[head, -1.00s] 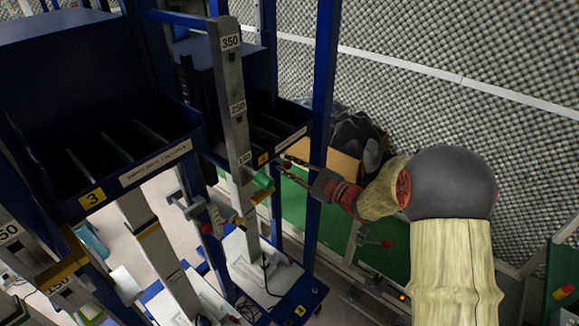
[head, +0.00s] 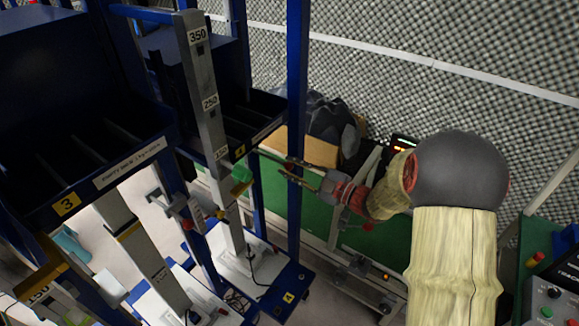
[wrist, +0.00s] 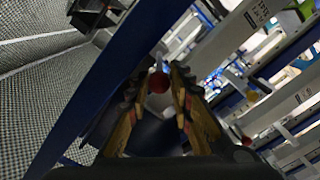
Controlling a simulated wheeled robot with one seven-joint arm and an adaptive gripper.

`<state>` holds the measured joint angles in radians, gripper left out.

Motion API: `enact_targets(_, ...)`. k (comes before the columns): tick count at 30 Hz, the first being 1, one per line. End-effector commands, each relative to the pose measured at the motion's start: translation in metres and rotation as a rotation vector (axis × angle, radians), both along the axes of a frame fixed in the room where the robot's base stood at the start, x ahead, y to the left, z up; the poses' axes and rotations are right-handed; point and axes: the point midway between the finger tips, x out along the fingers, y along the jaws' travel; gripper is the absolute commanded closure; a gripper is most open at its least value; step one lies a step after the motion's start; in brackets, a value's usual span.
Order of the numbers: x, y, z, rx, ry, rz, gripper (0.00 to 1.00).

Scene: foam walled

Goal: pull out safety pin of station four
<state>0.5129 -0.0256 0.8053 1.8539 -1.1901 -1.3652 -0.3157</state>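Station four is the blue frame marked by a yellow "4" label (head: 288,297) on its base. Its grey measuring post (head: 205,100) carries the numbers 350 and 250. A green piece (head: 242,173) sits on the post's lower part. My gripper (head: 289,170) is right of the green piece, apart from it, with its fingers overlapping the blue upright (head: 297,100) in the head view. In the wrist view my gripper (wrist: 158,100) is open, and a red ball-shaped knob (wrist: 158,82) shows between the fingers, seemingly beyond them. I cannot tell for certain which part is the safety pin.
Station three, with its yellow label (head: 66,204), stands at the left. A red knob (head: 187,224) sits between the stations. A cardboard box (head: 310,148) with dark contents is behind my gripper. A control panel (head: 550,295) is at the lower right. Foam walls close the back.

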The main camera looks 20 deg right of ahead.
Motion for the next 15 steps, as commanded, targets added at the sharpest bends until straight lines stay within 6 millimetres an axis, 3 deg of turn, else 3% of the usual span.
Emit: enact_targets(15, -0.0053, -0.0049, 0.0006, 0.0, -0.001, -0.002, 0.72)
